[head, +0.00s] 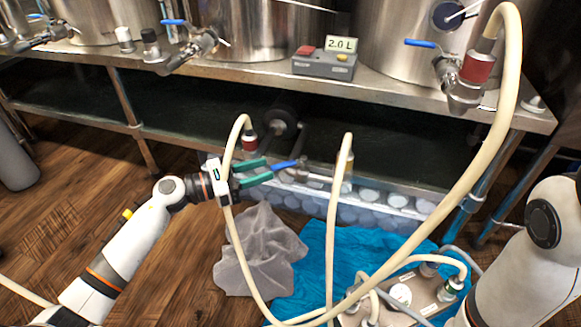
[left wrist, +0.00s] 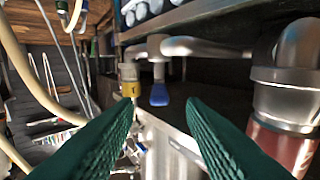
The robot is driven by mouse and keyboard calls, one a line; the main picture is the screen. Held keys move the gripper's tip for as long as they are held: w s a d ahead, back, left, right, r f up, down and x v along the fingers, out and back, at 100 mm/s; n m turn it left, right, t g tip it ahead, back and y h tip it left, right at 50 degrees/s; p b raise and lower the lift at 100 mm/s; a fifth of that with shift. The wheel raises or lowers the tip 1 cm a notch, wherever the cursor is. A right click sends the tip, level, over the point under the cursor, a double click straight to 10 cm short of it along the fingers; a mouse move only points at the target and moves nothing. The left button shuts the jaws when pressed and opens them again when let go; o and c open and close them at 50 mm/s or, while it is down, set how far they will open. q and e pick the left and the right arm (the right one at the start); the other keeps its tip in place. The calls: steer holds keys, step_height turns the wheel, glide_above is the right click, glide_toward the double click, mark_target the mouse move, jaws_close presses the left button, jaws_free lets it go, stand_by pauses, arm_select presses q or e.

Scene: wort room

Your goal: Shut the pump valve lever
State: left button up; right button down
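A blue valve lever (head: 285,165) sits low under the steel bench, on the steel pipework beside the pump. In the left wrist view the blue lever (left wrist: 159,95) hangs below a steel pipe, in line with the gap between my fingers. My left gripper (head: 269,169) has its green fingers apart and points at the lever's near end. In the left wrist view its fingertips (left wrist: 161,102) stand either side of the lever, and I cannot tell whether they touch it. My right arm shows at the right edge, but its gripper is out of view.
Cream hoses (head: 333,220) loop closely around my left gripper and across the front. Steel kettles with blue-handled taps (head: 420,43) stand on the bench (head: 225,72), with a grey control box (head: 324,64). A grey cloth (head: 262,250) and blue sheet (head: 315,240) lie on the floor.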

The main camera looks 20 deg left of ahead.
mark_target(288, 163)
arm_select(q)
steer(key=b+x, duration=0.1)
steer(key=x, duration=0.6)
steer(key=shift+w+d+b, duration=0.15)
steer(key=shift+d+b, duration=0.05)
steer(key=shift+b, duration=0.2)
jaws_close()
